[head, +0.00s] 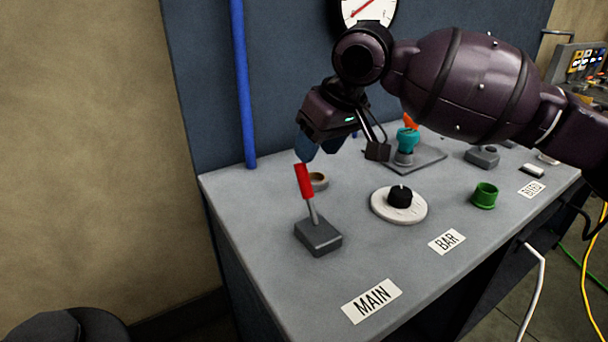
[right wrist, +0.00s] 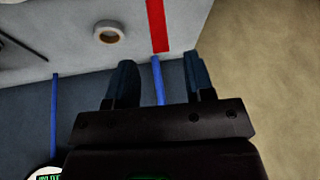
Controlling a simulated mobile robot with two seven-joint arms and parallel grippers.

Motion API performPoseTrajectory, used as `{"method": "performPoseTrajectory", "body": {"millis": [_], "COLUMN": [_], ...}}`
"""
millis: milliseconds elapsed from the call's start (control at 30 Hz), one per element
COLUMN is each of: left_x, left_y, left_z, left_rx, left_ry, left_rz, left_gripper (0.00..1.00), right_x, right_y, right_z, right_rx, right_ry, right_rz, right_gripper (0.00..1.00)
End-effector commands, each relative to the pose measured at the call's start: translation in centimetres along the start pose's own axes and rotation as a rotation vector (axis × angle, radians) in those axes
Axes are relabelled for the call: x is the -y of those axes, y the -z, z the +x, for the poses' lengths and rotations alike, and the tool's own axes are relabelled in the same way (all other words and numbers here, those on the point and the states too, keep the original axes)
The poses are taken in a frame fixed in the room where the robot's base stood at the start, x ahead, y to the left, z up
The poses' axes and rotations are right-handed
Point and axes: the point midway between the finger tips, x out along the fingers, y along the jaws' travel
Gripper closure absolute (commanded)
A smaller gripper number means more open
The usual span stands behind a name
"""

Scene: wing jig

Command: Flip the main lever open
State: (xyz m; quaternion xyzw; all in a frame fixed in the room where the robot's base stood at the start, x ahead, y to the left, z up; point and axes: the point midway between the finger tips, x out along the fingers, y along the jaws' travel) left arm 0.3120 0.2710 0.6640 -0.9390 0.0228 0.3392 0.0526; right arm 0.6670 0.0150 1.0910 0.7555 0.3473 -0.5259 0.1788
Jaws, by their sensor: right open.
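The main lever has a red handle (head: 304,181) on a thin metal rod, rising from a grey square base (head: 318,237) behind the MAIN label (head: 372,301). It stands nearly upright, leaning slightly left. My right gripper (head: 318,152) is just above and behind the handle top, with its blue fingers apart. In the right wrist view, the open fingers (right wrist: 159,62) are empty, and the red handle (right wrist: 157,25) lies ahead, lined up with the gap between them. I cannot tell whether any finger touches the handle. My left gripper is in neither view.
A blue pipe (head: 243,85) runs up the back panel.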

Motion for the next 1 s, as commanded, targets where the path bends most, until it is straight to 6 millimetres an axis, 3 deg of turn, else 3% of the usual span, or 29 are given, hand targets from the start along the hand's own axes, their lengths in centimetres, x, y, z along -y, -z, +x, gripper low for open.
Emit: {"method": "performPoseTrajectory", "body": {"millis": [33,100,400,900,1000], "left_x": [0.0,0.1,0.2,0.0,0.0], "left_y": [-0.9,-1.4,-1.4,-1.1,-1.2], "left_z": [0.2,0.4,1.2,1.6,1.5], "left_rx": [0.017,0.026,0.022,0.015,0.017], "left_ry": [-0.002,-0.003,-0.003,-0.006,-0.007], "left_rz": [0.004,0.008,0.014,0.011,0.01], "left_gripper": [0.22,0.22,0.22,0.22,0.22], "right_x": [-0.2,-0.2,-0.1,0.0,0.0], "right_y": [-0.2,-0.3,-0.2,0.0,-0.1], "right_z": [1.7,3.1,7.1,8.0,8.0], "right_rx": [0.007,0.009,0.005,0.001,0.001], "right_ry": [0.006,0.007,0.006,0.001,0.001], "right_rz": [0.002,0.002,0.002,0.0,0.0], "right_gripper": [0.52,0.52,0.52,0.52,0.67]}}
